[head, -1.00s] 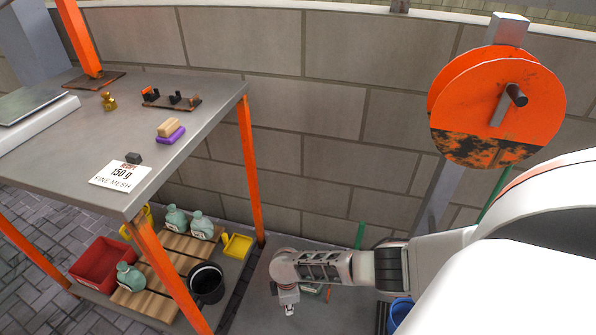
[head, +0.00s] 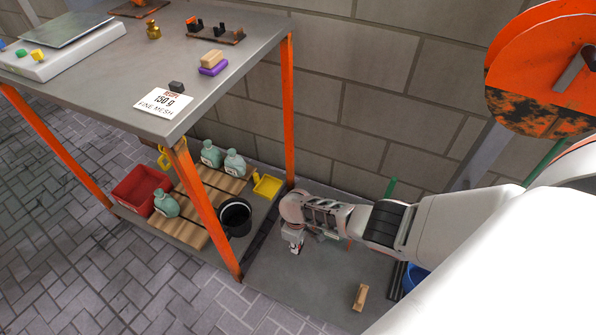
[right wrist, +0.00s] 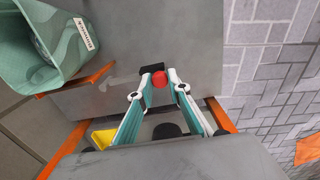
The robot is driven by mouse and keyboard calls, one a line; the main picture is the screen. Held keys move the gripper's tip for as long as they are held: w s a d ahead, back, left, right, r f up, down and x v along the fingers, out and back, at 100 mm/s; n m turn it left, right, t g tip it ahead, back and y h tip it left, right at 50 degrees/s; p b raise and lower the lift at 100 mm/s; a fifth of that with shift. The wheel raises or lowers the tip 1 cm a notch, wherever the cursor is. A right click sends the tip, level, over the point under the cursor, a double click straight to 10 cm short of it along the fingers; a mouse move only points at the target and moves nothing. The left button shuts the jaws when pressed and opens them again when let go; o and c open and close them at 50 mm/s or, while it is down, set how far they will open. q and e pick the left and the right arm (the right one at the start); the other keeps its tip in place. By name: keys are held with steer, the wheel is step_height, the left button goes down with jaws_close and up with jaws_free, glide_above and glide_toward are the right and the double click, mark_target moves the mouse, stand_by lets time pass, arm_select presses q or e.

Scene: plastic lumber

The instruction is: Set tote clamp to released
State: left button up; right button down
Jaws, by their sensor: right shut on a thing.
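My right gripper (head: 293,250) is low beside the shelf's right orange leg in the head view, above the grey floor plate. In the right wrist view my right gripper (right wrist: 158,88) has its two white and teal fingers closed around a small red knob (right wrist: 158,78). A short black piece (right wrist: 151,68) touches or sits just behind the knob. I cannot tell for sure whether this knob belongs to the tote clamp, and its released or clamped position is not readable. A teal container with a label (right wrist: 50,45) is at the upper left of the wrist view. My left gripper is out of view.
A steel table (head: 100,75) with orange legs stands at left. Its lower shelf holds a red bin (head: 140,187), teal bottles, a black pot (head: 235,218) and a yellow tray (head: 267,185). A wooden block (head: 361,296) lies on the floor plate. An orange wheel (head: 530,75) is at right.

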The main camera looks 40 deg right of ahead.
steer(key=shift+a, duration=0.15)
steer(key=c, duration=1.9)
jaws_free()
steer(key=shift+r, duration=0.1)
steer(key=shift+r, duration=5.85)
